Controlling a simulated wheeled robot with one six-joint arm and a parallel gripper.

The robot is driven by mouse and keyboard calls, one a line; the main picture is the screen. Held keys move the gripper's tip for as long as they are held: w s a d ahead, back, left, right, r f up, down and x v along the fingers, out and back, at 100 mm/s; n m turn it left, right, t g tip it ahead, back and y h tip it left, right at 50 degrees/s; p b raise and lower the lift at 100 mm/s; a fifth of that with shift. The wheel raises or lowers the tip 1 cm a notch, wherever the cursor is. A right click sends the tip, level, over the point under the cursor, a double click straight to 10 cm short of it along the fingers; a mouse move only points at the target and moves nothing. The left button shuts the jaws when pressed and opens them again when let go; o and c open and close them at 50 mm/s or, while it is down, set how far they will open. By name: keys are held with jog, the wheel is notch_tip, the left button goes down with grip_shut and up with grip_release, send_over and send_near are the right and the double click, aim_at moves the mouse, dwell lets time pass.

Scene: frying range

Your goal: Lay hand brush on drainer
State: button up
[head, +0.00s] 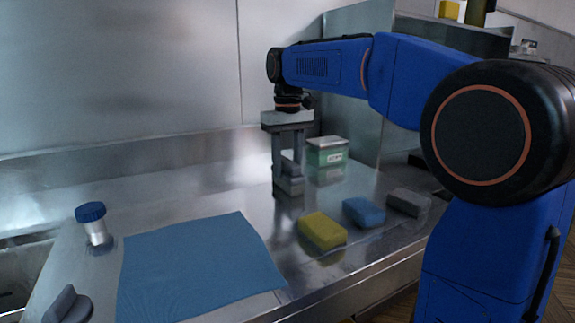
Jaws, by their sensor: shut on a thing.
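My gripper (289,183) points down over the steel counter, beyond the blue mat's right corner. It is shut on a small grey thing, mostly hidden by the fingers; I cannot tell whether this is the hand brush. A flat blue mat (195,265) lies on the counter at front left. No drainer can be made out for certain.
A green and white box (327,153) stands just behind my gripper. Yellow (322,231), blue (363,212) and grey (408,202) sponge-like blocks lie to the right. A blue-capped jar (94,224) stands left, near a sink (22,265). The mat is bare.

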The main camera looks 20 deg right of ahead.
aim_at(287, 161)
jog(key=shift+f, duration=0.1)
jog(key=o, duration=1)
jog(key=shift+c, duration=0.2)
notch_tip(287, 161, up, 12)
